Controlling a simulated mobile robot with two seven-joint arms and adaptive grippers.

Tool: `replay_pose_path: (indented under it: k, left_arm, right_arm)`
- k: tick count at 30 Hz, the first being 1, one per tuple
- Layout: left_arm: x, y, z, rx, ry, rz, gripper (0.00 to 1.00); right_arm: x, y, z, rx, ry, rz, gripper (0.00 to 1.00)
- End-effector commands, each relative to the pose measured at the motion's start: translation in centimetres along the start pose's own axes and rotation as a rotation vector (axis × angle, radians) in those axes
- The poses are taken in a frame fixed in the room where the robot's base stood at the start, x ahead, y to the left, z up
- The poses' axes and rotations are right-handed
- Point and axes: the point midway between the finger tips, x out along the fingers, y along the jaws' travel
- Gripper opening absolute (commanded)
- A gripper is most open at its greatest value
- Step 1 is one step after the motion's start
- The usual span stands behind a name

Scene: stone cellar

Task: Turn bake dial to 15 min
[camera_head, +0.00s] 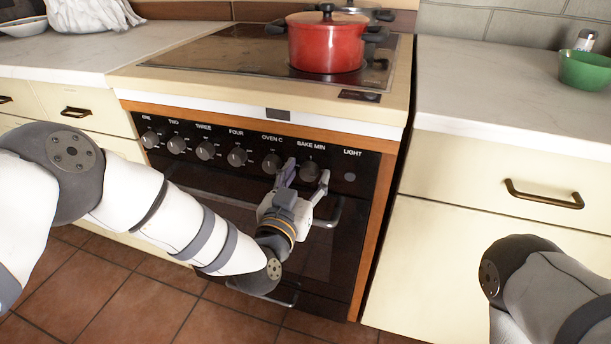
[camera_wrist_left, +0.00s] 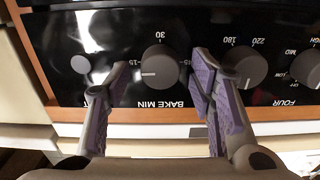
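The bake dial (camera_head: 309,171) is a round grey knob under the label BAKE MIN on the black oven panel. In the left wrist view, which is upside down, the dial (camera_wrist_left: 160,68) shows a light line on its left side, near the 15 mark. The 30 mark is above it and 45 is to its right. My left gripper (camera_head: 306,176) is open in front of the panel. In the wrist view its purple-padded fingers (camera_wrist_left: 162,105) stand apart on either side of the dial, with gaps. My right gripper is out of view; only part of that arm shows.
The oven temperature dial (camera_head: 271,164) is close to my left gripper's finger. The LIGHT button (camera_head: 350,177) is on the other side. An oven handle (camera_head: 328,213) is below. A red pot (camera_head: 326,42) stands on the cooktop, and a green bowl (camera_head: 586,70) on the right counter.

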Motion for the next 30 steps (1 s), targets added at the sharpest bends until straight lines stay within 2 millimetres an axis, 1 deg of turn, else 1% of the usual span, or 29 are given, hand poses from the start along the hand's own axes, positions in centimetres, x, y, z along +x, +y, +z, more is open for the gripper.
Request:
replay_pose_path:
  k: [5,8,11,15,18,21,25,30]
  left_arm:
    - [0.0,0.0,0.0,0.0,0.0,0.0,0.5]
    - [-0.4,0.0,0.0,0.0,0.0,0.0,0.5]
    - [-2.2,0.0,0.0,0.0,-0.002,0.001,0.5]
    - [-6.2,0.1,0.1,0.0,-0.004,0.003,0.5]
    - [-8.7,0.0,0.1,0.0,-0.003,0.002,0.5]
    - [-10.6,0.0,0.1,0.0,-0.003,0.001,0.5]
    - [-11.8,0.0,0.0,0.0,-0.001,0.0,0.5]
    - [-12.1,0.0,0.0,0.0,0.0,-0.001,0.5]
  right_arm:
    - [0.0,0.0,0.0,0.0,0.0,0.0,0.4]
    - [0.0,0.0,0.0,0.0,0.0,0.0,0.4]
    - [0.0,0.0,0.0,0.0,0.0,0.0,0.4]
    - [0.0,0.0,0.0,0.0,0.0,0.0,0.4]
    - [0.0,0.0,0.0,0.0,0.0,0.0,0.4]
    - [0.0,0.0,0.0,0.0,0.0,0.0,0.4]
    - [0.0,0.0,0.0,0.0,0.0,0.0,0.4]
    - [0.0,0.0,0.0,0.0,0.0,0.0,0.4]
